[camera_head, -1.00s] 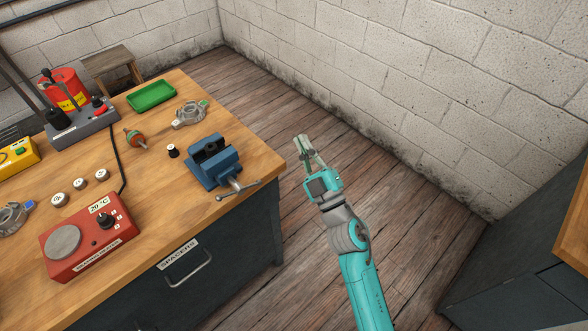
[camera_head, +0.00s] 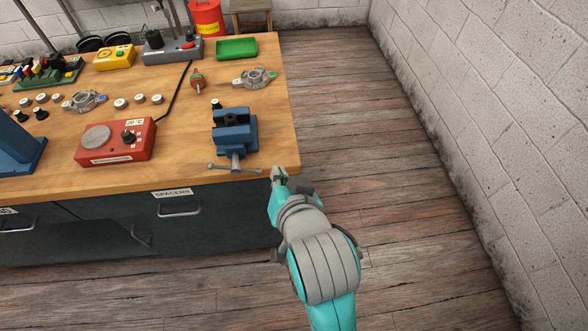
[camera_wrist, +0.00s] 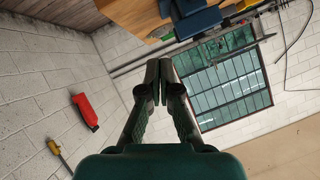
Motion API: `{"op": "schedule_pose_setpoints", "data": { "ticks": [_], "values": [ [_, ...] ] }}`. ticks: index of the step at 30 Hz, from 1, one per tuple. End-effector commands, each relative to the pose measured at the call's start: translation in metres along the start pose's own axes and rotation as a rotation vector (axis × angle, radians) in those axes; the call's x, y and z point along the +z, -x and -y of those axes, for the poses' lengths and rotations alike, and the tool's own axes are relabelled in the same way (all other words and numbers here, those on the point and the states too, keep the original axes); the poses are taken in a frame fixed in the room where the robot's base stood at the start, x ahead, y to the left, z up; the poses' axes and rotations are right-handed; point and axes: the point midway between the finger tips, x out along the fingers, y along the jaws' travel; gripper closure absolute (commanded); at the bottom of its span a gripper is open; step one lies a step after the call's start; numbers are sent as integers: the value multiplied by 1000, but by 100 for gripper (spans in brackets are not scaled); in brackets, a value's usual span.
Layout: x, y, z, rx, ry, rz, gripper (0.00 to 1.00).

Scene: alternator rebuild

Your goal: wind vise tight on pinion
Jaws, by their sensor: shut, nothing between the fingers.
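The blue vise (camera_head: 235,140) stands near the front right of the wooden bench, with its handle bar (camera_head: 233,168) at the front edge. Part of its blue body shows at the top of the wrist view (camera_wrist: 198,22). I cannot make out a pinion between its jaws. A small black part with a white top (camera_head: 216,104) stands just behind the vise; I cannot tell what it is. My gripper (camera_head: 279,172) is off the bench's front right corner, right of the handle and apart from it. Its fingers (camera_wrist: 158,68) are shut and empty.
The bench (camera_head: 275,100) also holds a red heater (camera_head: 116,141), a green tray (camera_head: 236,49), a grey housing (camera_head: 255,78) and a rotor (camera_head: 197,80). Drawers (camera_head: 180,208) lie below the front edge. The floor (camera_head: 400,130) to the right is free up to the block wall.

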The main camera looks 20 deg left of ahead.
Motion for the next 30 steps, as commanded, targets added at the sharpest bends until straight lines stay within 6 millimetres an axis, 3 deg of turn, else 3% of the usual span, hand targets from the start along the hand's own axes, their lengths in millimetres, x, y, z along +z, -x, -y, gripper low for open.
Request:
{"op": "schedule_pose_setpoints", "data": {
  "ticks": [3,8,25,30],
  "values": [
    [13,6,18,-38,8,57,100],
    [18,1,23,-46,10,78,100],
    [25,-96,26,-43,10,75,100],
    [45,-110,26,-43,11,76,100]
  ]
}}
